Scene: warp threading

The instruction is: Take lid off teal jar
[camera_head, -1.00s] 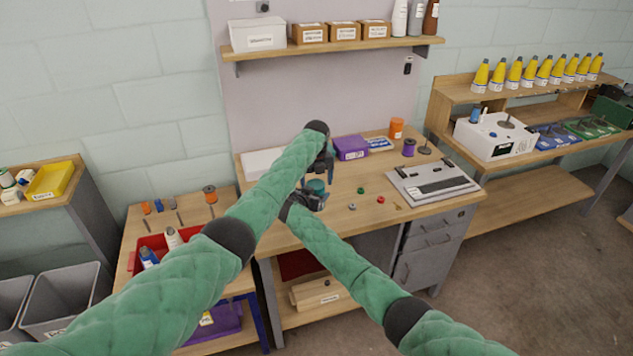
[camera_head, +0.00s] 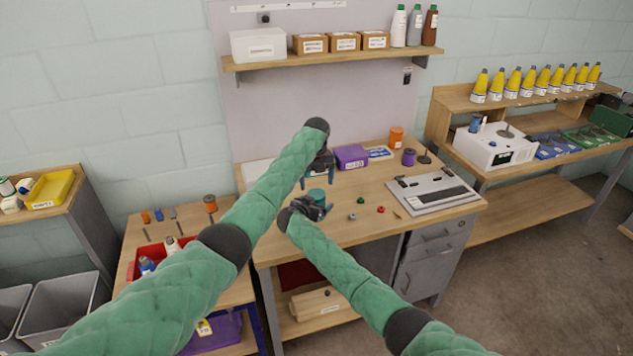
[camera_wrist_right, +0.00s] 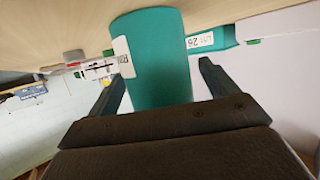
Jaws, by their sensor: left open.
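The teal jar (camera_head: 316,196) stands on the wooden workbench, partly hidden by my right gripper. In the right wrist view the jar (camera_wrist_right: 160,55) shows large, with a white label on its side. My right gripper (camera_head: 318,207) is low at the jar's near side. Its fingers (camera_wrist_right: 160,85) are spread, one on each side of the jar, with a gap visible at the right finger. My left gripper (camera_head: 317,183) is open above the jar, fingers pointing down, with nothing seen in it. The lid cannot be clearly told apart from the jar.
A purple box (camera_head: 351,157), an orange container (camera_head: 396,138) and a purple spool (camera_head: 409,157) stand toward the back of the bench. Small green and red parts lie right of the jar. A grey flat device (camera_head: 432,193) sits at the right.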

